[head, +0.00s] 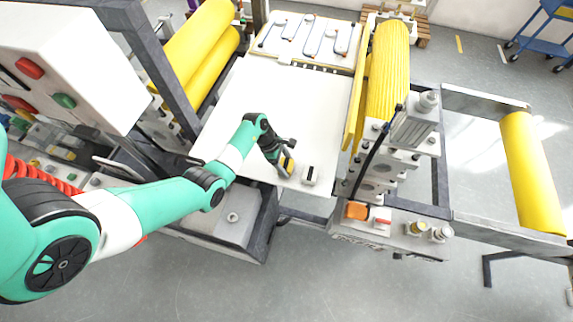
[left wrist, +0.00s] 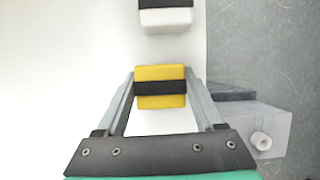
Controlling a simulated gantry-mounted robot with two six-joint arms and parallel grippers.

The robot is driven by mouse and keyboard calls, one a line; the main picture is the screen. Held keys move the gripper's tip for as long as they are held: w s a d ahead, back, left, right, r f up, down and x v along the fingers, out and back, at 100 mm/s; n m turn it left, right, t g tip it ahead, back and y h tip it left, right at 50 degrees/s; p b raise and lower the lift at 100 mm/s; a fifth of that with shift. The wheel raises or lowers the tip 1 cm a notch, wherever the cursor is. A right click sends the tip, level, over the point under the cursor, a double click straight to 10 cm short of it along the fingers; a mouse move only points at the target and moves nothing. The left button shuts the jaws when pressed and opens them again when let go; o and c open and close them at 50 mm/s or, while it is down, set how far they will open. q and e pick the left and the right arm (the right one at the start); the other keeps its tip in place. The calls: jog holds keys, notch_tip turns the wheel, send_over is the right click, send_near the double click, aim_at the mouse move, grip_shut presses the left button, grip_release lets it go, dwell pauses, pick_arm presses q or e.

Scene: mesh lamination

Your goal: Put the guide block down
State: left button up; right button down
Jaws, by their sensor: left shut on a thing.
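The guide block is yellow with a black band across its middle (left wrist: 160,73). It sits between the two fingers of my left gripper (left wrist: 161,90), which is shut on it, over the white table (head: 300,107). In the head view the left gripper (head: 284,163) is near the table's front edge, and the yellow block (head: 289,168) shows at its tips. I cannot tell whether the block touches the table. My right gripper is not in view.
The table's middle is clear.

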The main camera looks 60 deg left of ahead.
pick_arm(q)
jog(key=shift+f, duration=0.1)
jog(key=o, duration=1)
jog(key=shift+f, duration=0.1)
jog(key=o, duration=0.5)
jog(key=shift+a+r, duration=0.1)
jog(key=shift+r, duration=0.4)
jog(key=p+v, duration=0.2)
jog(key=v, duration=0.9)
jog(key=shift+s+a+r, duration=0.1)
jog(key=shift+s+r, duration=0.05)
